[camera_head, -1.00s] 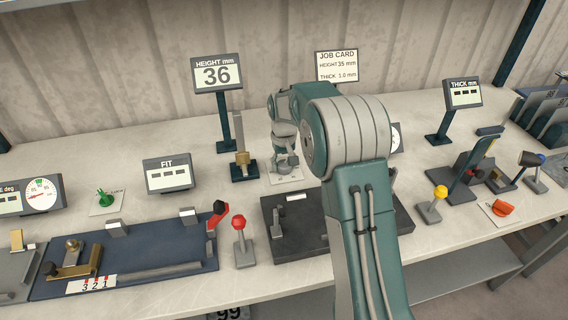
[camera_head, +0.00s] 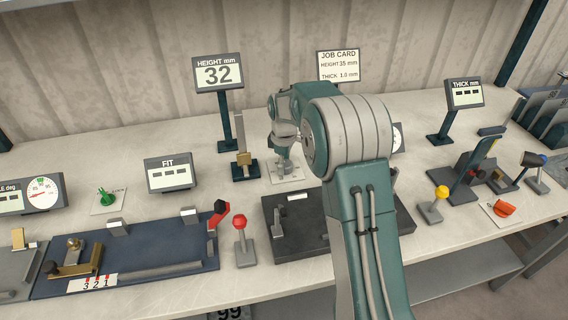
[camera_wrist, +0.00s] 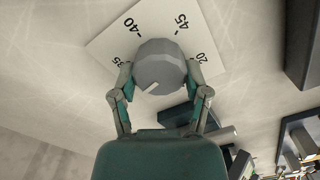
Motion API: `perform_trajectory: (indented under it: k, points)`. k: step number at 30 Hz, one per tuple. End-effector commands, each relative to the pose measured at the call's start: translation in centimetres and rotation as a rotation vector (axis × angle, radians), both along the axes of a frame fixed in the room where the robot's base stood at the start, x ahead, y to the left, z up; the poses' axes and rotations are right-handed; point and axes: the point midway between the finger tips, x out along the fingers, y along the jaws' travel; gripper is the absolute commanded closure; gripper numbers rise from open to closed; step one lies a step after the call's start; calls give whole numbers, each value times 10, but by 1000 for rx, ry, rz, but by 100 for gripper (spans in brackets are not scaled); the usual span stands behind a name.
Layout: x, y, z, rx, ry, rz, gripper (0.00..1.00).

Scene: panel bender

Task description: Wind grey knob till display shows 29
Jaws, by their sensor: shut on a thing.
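The grey knob (camera_wrist: 160,66) is faceted, with a pale pointer line, and sits on a white dial card (camera_wrist: 117,45) with numbers such as 40 and 45. My gripper (camera_wrist: 160,78) is shut on the knob, one finger at each side. In the head view my gripper (camera_head: 286,160) points down at the dial card, and the knob is mostly hidden by it. The height display (camera_head: 219,74) stands behind and to the left and reads 32 mm.
A job card (camera_head: 338,66) at the back reads height 35 mm, thick 1.0 mm. A brass-and-steel height post (camera_head: 244,165) stands just left of my gripper. A dark fixture (camera_head: 290,240) lies in front. A red-knobbed lever (camera_head: 240,225) is at front left.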

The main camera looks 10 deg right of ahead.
Motion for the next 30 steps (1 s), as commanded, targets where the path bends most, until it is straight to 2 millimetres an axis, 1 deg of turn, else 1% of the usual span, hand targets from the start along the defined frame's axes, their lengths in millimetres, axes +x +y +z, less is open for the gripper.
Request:
perform_trajectory:
  k: [1, 6, 15, 22, 30]
  points:
    - [3, 1, 2, 1, -14, 43, 87]
    - [3, 1, 3, 1, -14, 192, 87]
    - [2, 2, 3, 1, -15, 384, 87]
    - [2, 2, 3, 0, -15, 460, 87]
    - [2, 2, 3, 1, -15, 483, 87]
